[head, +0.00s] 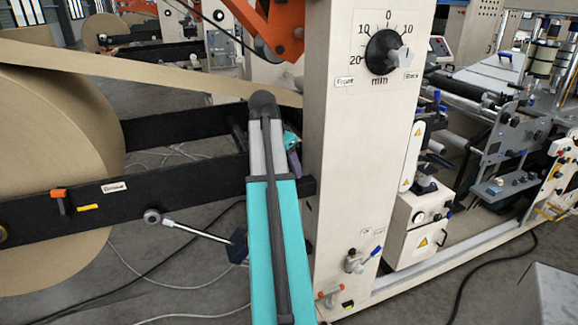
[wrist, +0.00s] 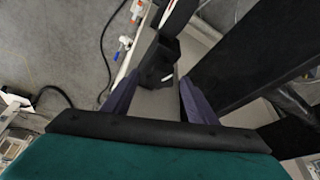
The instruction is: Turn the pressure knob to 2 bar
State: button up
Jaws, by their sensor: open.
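The white box (head: 413,229) right of the post carries a round dial (head: 419,217), also unreadable. I cannot tell which is the pressure knob. My gripper (wrist: 156,92) is open, with its purple fingers apart and nothing held. In the head view my arm mostly hides it beside the post.
A big kraft paper roll (head: 55,150) fills the left, its web running to the post. Black beams (head: 200,180) lie beside my arm. A lever rod (head: 195,228) sticks out below. Cables cross the floor.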

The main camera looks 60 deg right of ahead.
jog(key=shift+f, duration=0.15)
jog(key=c, duration=1.1)
jog(key=shift+n+p, duration=0.3)
jog(key=shift+n, duration=0.1)
jog(key=n+t+p, duration=0.1)
jog(key=n, duration=0.1)
jog(key=n+t+p, duration=0.1)
jog(key=n, duration=0.1)
jog(key=shift+s, duration=0.3)
jog(key=shift+s+d+n+t+y+p, duration=0.15)
jog(key=shift+n+t+p, duration=0.25)
jog(key=shift+n, duration=0.5)
jog(key=shift+w+a+n+t+y+p, duration=0.15)
jog(key=shift+n+p, duration=0.3)
jog(key=shift+n, duration=0.45)
jog(key=shift+s+d+n+t+y+p, duration=0.1)
jog(key=shift+n+t+p, duration=0.3)
jog(key=shift+n, duration=0.5)
jog(key=shift+f, duration=0.1)
